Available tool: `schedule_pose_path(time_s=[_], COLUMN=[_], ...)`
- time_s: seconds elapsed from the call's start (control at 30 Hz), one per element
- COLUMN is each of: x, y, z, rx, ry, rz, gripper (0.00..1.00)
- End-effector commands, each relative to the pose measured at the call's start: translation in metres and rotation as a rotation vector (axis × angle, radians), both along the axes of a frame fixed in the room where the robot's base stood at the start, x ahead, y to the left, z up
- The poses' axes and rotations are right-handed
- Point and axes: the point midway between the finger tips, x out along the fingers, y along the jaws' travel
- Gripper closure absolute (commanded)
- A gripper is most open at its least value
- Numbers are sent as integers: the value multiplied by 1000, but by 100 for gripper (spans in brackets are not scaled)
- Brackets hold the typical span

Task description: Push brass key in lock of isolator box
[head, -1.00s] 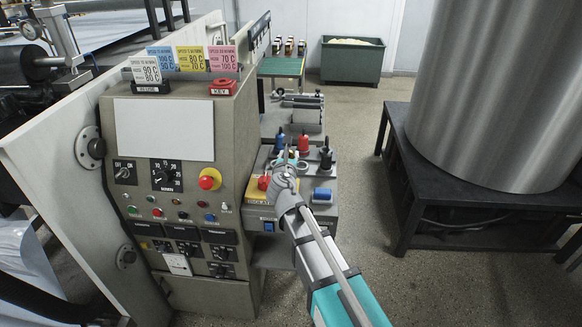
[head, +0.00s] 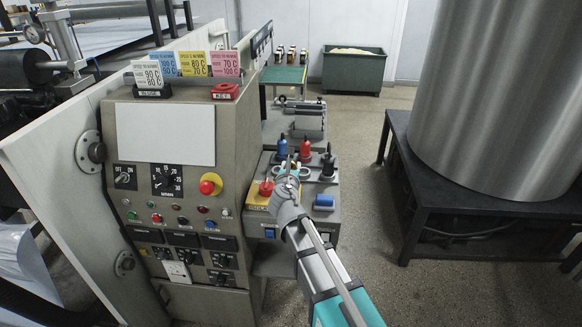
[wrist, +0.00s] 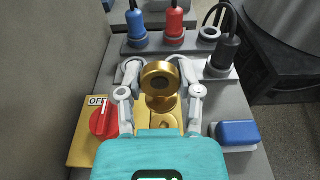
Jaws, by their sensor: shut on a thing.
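In the wrist view my gripper (wrist: 160,98) is shut on the brass key (wrist: 160,76), a round gold piece held between the two fingers. Below the key shows a brass part of the lock (wrist: 158,122), partly hidden by my gripper; I cannot tell whether key and lock touch. The isolator box has a yellow plate (wrist: 88,150) with a red rotary knob (wrist: 103,121) beside an OFF label. In the head view my gripper (head: 288,172) is over the box top, right of the red knob (head: 266,188), and hides the key and lock.
Blue (wrist: 136,27), red (wrist: 174,22) and black (wrist: 226,50) plugs stand behind the gripper. A blue block (wrist: 237,133) lies to the right. The control cabinet (head: 165,180) stands close on the left; a dark stand with a metal drum (head: 490,100) is at the right. Floor between is clear.

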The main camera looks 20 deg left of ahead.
Motion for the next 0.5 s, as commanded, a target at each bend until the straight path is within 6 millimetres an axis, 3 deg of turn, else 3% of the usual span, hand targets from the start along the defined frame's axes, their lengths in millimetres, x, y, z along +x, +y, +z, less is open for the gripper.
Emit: schedule_pose_path(time_s=[0.5], x=[1], y=[-1], z=[-38], rx=[0], ry=[0], rz=[-1], gripper=[100])
